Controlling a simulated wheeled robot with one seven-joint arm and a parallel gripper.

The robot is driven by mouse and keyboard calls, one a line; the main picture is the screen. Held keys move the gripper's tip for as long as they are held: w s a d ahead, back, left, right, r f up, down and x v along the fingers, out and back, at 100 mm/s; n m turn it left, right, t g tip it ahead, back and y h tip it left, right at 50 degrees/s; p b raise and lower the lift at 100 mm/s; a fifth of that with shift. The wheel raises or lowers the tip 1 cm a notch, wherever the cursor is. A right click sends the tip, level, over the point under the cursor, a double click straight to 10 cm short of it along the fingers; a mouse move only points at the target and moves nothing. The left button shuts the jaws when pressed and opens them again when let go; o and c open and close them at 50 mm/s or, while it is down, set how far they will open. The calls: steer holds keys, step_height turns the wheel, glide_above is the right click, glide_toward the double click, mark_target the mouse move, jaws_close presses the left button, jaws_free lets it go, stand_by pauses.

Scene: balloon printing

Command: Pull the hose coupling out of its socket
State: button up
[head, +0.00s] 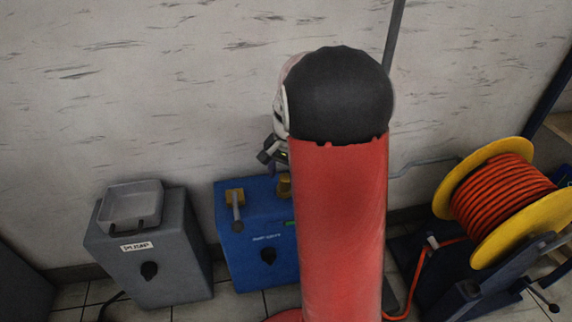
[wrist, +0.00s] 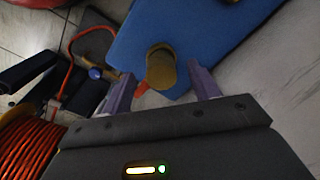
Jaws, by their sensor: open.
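A blue box (head: 245,240) stands on the floor against the wall. On its top are a brass fitting with a grey stem (head: 235,198) and a second brass fitting (head: 284,186), partly hidden by my arm. In the wrist view, a round brass fitting (wrist: 161,66) shows at the blue box's edge, with a small orange piece (wrist: 141,90) beside it. I cannot tell coupling from socket here. My gripper (wrist: 162,78) is open, its two purple fingers either side of the brass fitting in the picture; contact is not visible. In the head view, my gripper (head: 271,152) is above the box, mostly hidden.
A grey box with a tray on top (head: 150,245) stands left of the blue box. A yellow reel (head: 485,160) of orange hose (head: 505,195) stands at the right, its hose trailing across the floor. The wall (head: 150,100) is close behind the boxes.

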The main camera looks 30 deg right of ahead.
mark_target(285, 177)
steer(key=shift+f, duration=1.2)
jaws_close()
steer(key=shift+r+p, duration=2.3)
steer(key=shift+r, duration=0.75)
steer(key=shift+f, duration=0.1)
